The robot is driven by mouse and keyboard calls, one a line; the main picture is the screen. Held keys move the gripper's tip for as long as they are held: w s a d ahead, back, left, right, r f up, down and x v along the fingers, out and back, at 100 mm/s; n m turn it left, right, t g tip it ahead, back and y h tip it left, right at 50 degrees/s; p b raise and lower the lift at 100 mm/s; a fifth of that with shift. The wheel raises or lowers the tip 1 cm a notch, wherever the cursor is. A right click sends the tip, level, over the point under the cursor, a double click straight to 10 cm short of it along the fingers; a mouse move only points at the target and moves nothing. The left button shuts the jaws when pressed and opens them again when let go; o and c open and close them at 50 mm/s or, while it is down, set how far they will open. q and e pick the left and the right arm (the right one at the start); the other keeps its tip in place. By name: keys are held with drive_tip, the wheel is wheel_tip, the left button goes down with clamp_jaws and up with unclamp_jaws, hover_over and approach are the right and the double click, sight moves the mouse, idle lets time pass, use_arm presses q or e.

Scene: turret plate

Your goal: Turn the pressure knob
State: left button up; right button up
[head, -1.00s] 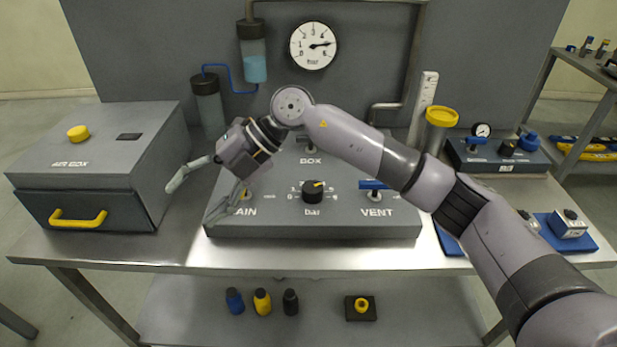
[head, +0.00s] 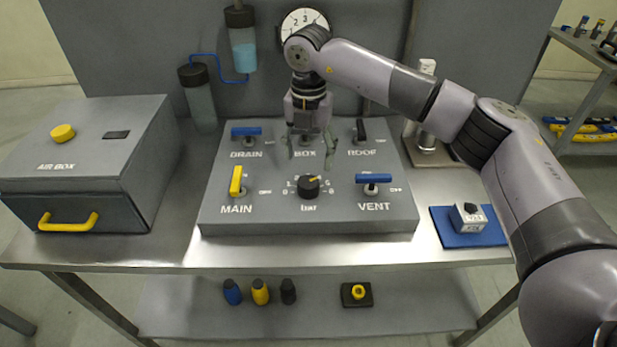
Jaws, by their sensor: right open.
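The pressure knob (head: 308,187) is a black round knob with a yellow pointer mark. It sits at the front middle of the grey turret plate (head: 225,215), inside a printed scale marked "bar". Its pointer leans up and to the right. My right gripper (head: 308,156) points down over the plate, behind the knob in the picture, near the BOX label. Its fingers are spread apart with nothing between them, and it does not touch the knob. The gauge (head: 305,20) on the back panel is partly hidden by my right arm. My left gripper is out of view.
Near the knob are the yellow MAIN lever (head: 236,181), the blue VENT lever (head: 373,178), the blue DRAIN lever (head: 246,131) and the black ROOF lever (head: 361,130). The grey air box (head: 130,170) stands left.

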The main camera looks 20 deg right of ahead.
sight(308, 181)
wheel_tip(308, 181, down, 9)
drive_tip(key=shift+f+p, duration=0.1)
drive_tip(key=shift+p, duration=0.85)
drive_tip(key=shift+c, duration=0.5)
drive_tip(key=c, duration=1.1)
